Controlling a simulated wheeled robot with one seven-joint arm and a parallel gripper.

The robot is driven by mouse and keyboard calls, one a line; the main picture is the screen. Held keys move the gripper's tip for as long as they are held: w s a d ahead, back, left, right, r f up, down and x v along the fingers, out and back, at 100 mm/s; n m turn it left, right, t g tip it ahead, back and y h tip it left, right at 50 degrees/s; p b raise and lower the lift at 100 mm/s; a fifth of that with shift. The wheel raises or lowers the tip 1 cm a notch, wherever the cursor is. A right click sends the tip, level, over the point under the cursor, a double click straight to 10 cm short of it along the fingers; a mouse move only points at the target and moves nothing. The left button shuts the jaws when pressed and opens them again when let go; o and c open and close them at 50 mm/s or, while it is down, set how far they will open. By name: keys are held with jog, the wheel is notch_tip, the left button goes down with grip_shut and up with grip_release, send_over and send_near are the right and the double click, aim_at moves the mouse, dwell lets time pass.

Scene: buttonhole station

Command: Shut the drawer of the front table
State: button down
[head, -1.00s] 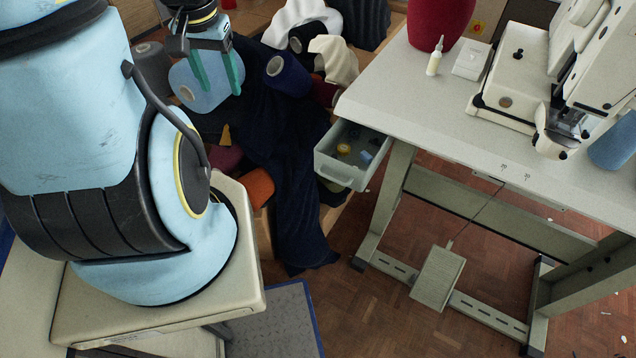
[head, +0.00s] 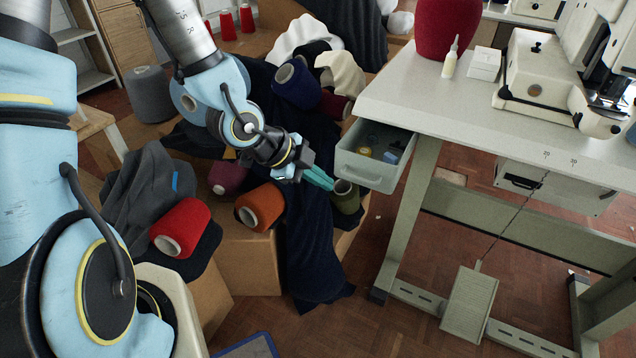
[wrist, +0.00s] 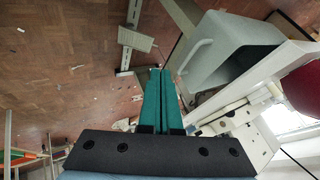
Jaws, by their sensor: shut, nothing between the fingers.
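The front table (head: 470,112) has a pale top, and its grey-green drawer (head: 368,172) is pulled out at the left end. Small items, one yellow and one blue, lie in the drawer. In the wrist view the closed fingers (wrist: 163,75) point toward the floor side beside the drawer (wrist: 222,45). I cannot tell whether they touch it.
Thread cones and dark cloth crowd the boxes left of the drawer, with an olive cone (head: 346,197) just below my gripper. A foot pedal (head: 468,303) stands under the table. A sewing machine (head: 545,80) and a glue bottle (head: 450,60) stand on top.

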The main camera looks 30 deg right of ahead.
jog(key=w+d+f+p, duration=0.1)
jog(key=d+f, duration=0.3)
jog(key=d, duration=0.3)
jog(key=shift+w+d+f, duration=0.35)
jog(key=shift+d+f, duration=0.05)
jog(key=shift+d, duration=0.1)
